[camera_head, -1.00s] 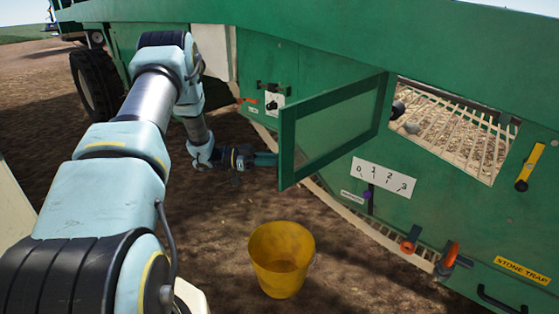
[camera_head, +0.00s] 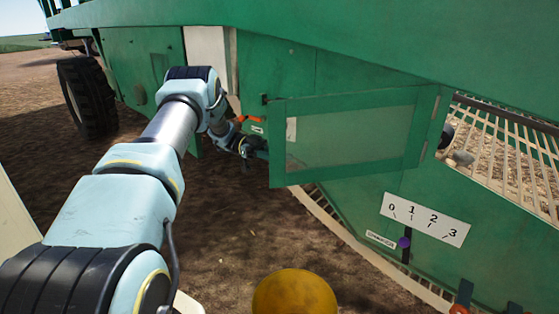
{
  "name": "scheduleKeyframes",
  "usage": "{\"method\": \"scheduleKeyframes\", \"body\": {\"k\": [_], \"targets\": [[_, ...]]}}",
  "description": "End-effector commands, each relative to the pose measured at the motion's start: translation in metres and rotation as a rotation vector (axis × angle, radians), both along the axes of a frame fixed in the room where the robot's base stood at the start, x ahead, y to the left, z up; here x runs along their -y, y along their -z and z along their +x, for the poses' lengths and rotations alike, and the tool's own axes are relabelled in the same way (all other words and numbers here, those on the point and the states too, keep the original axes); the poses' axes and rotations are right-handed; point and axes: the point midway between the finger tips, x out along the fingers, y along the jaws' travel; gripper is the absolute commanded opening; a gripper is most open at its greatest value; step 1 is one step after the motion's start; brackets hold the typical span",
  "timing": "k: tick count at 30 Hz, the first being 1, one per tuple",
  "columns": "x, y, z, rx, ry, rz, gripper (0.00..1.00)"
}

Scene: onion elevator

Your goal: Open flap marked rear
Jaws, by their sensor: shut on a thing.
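A green flap with a see-through mesh panel (camera_head: 345,140) stands swung out from the green machine side, hinged at its right edge. The opening beside it shows a slatted grid (camera_head: 490,145) with stones. My gripper (camera_head: 262,151) is at the flap's free left edge and shut on it. The fingertips are small and partly hidden by the flap frame, so the exact grip does not show. A small orange latch (camera_head: 247,119) and a white label (camera_head: 257,129) sit on the machine behind; the label is too small to read.
A white 0-to-3 scale (camera_head: 425,218) with a purple-knobbed lever (camera_head: 404,242) is at lower right. A black wheel (camera_head: 87,97) is at far left. Bare soil lies between wheel and bucket.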

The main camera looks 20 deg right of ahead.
Motion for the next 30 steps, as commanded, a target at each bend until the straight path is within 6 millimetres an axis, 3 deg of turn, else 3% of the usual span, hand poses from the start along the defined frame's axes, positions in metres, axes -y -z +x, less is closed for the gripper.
{"method": "scheduleKeyframes", "body": {"k": [13, 14, 21, 30], "targets": [[0.0041, -0.0065, -0.0014, -0.003, 0.016, -0.013, 0.0], [0.0042, -0.0066, -0.0015, -0.002, 0.016, -0.013, 0.28], [0.0034, -0.0062, -0.001, -0.002, 0.015, -0.012, 0.55], [0.0019, -0.0055, -0.0003, -0.001, 0.013, -0.01, 0.55]]}}
